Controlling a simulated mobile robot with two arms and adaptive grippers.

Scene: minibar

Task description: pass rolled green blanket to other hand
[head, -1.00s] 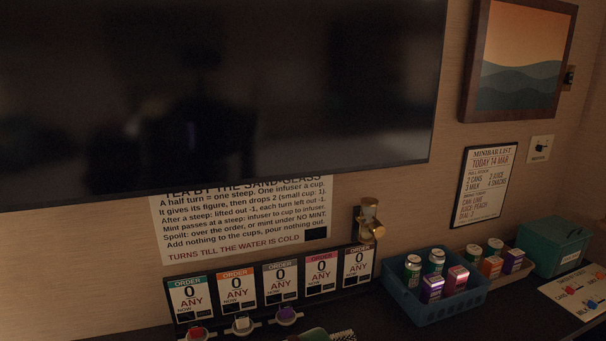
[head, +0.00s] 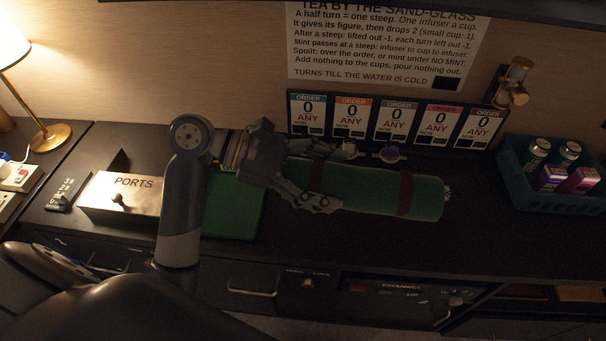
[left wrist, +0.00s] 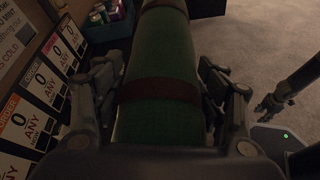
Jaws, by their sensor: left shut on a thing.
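The rolled green blanket (head: 375,192) has two dark red bands and lies lengthwise left to right in the head view, above the dark counter. My left gripper (head: 325,176) is shut around its left part, with a finger on each side. In the left wrist view the blanket (left wrist: 165,55) runs away from the camera between my left gripper's fingers (left wrist: 163,95). My right gripper (left wrist: 268,108) shows small and dark at the right of the left wrist view, apart from the blanket. Its finger opening is unclear.
A green mat-like item (head: 232,215) lies on the counter under my left arm. A PORTS box (head: 120,196) and lamp (head: 48,135) are at left. Order cards (head: 397,121) stand behind the blanket. A blue basket (head: 560,203) of cans and boxes is at right.

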